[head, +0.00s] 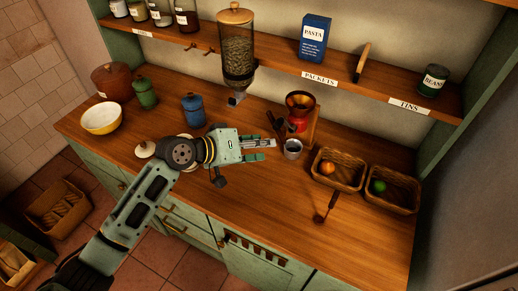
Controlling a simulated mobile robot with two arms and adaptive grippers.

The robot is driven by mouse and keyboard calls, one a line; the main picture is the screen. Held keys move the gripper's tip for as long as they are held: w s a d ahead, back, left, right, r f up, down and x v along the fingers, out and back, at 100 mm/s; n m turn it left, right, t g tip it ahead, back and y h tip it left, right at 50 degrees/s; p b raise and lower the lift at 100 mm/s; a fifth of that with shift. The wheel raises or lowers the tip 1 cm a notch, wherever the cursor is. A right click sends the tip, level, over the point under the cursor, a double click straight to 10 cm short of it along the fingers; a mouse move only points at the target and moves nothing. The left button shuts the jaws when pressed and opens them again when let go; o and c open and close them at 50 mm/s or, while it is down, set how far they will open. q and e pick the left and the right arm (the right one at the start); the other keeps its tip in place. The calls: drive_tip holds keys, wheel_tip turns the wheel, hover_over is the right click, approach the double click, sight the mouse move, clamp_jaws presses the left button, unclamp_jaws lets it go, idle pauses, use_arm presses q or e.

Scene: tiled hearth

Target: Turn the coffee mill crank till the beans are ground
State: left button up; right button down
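A red coffee mill (298,124) with a dark, copper-rimmed hopper stands towards the back of the wooden counter, against an upright wooden board. Dark, thin handle-like pieces (275,123) show at its left side; I cannot tell whether one is the crank. A grey metal cup (292,149) stands in front of the mill. My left gripper (275,149) reaches in over the counter, left of the cup. Its fingers look apart, with nothing clear between them. Any beans inside the mill are hidden. My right gripper is not in view.
A glass bean dispenser (238,58) hangs at the shelf. A blue canister (193,110), green canister (145,93) and yellow bowl (101,118) stand left. Two wicker baskets (340,171) with fruit stand right. A long-handled tool (326,206) lies in front; the front-right counter is clear.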

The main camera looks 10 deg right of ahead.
sight(275, 128)
use_arm(q)
drive_tip(key=w+d+b, duration=0.1)
drive_tip(key=w, duration=0.1)
drive_tip(key=w+d+b, duration=0.1)
drive_tip(key=w+b, duration=0.1)
drive_tip(key=w+d+b, duration=0.1)
drive_tip(key=w+d, duration=0.1)
drive_tip(key=shift+f, duration=0.1)
drive_tip(key=shift+w+d, duration=0.15)
drive_tip(key=shift+d, duration=0.05)
drive_tip(key=shift+c, duration=0.2)
